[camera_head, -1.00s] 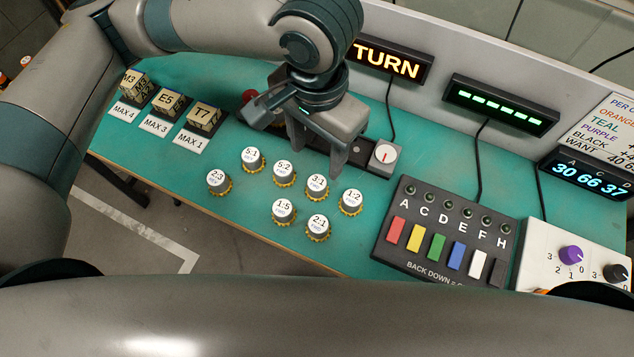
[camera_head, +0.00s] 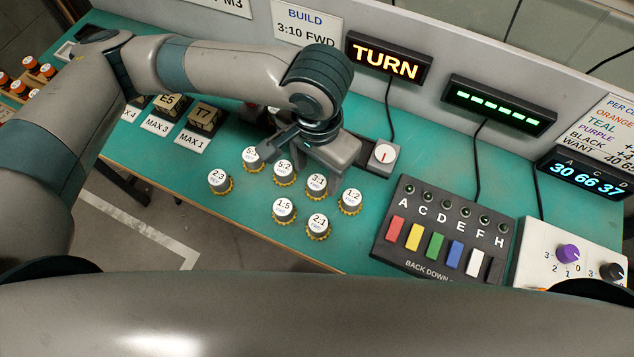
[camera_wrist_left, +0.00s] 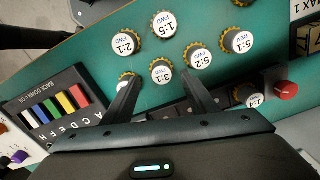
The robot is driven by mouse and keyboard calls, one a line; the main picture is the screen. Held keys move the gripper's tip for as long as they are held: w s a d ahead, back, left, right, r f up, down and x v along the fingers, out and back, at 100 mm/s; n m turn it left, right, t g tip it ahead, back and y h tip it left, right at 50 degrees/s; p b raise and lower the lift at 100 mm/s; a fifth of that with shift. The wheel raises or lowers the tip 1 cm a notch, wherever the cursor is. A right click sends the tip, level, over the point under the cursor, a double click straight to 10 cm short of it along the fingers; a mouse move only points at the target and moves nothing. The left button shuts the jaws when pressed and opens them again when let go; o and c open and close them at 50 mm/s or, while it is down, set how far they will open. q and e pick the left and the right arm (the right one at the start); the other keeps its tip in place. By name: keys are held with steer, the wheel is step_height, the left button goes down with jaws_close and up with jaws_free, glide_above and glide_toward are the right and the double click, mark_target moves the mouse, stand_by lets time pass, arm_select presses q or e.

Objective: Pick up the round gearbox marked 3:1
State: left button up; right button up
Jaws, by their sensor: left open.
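The round gearbox marked 3:1 (camera_head: 317,183) stands upright on the teal bench among several similar gearboxes, with a white top and yellow toothed base. It also shows in the left wrist view (camera_wrist_left: 161,72), between and just beyond the fingertips. My left gripper (camera_head: 300,167) is open and empty, just behind and above it. Its fingers are spread around the near side of the gearbox in the wrist view, apart from it as far as I can tell. My right gripper is not in view.
Close neighbours are the 5:2 gearbox (camera_head: 284,171), the 1:2 gearbox (camera_head: 350,201) and the 2:1 gearbox (camera_head: 318,227). A dark holder with a 1:4 gearbox (camera_wrist_left: 250,96) lies behind. The button box (camera_head: 437,235) stands to the right. The front bench strip is clear.

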mark_target(317, 182)
arm_select(q)
steer(key=f, duration=0.2)
steer(key=f+p, duration=0.1)
steer(key=shift+w, duration=0.25)
steer(key=shift+f, duration=0.8)
steer(key=c, duration=1.2)
